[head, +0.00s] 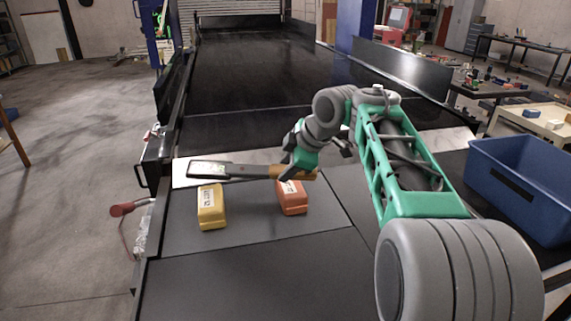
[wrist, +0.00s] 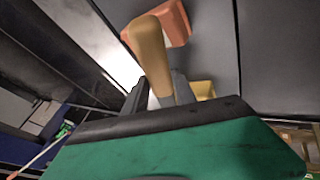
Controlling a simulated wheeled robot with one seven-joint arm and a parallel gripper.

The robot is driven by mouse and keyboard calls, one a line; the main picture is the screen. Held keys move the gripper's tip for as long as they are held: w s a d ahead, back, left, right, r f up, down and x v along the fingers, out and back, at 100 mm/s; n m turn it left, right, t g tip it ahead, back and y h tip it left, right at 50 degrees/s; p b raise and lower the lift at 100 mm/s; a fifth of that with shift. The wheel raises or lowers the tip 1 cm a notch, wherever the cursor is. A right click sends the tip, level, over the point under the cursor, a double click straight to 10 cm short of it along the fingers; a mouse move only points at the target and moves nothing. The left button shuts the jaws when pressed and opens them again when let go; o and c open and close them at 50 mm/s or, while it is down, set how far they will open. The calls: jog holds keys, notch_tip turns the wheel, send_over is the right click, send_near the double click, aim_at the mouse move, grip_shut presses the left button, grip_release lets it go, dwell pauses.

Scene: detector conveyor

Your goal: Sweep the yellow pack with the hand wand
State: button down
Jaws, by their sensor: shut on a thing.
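My gripper (head: 298,162) is shut on the handle of the hand wand (head: 235,171), which lies roughly level and points left. The wand's dark flat head is above and just behind the yellow pack (head: 211,208); I cannot tell the gap between them. The yellow pack stands on the grey conveyor plate with a white label on top. In the wrist view the wand's tan handle (wrist: 148,55) rises from between the fingers, and a part of the yellow pack (wrist: 204,89) shows behind the gripper.
An orange pack (head: 292,197) stands right of the yellow one, below the wand's handle. A blue bin (head: 525,180) stands at the right. The dark conveyor belt (head: 260,80) runs away behind and looks empty. The near plate (head: 260,280) is clear.

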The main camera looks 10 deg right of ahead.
notch_tip(320, 180, down, 4)
jog(key=shift+r+b, duration=0.2)
jog(key=shift+b, duration=1)
jog(key=shift+s+f, duration=0.1)
jog(key=shift+s, duration=0.05)
jog(key=shift+s+a+b, duration=0.25)
jog(key=shift+s+b, duration=0.3)
jog(key=shift+s, duration=0.2)
jog(key=shift+s+a+b, duration=0.25)
jog(key=shift+s+b, duration=0.25)
jog(key=shift+s, duration=0.25)
dwell(2.4)
notch_tip(320, 180, up, 6)
jog(key=p, duration=0.4)
jog(key=shift+p, duration=0.35)
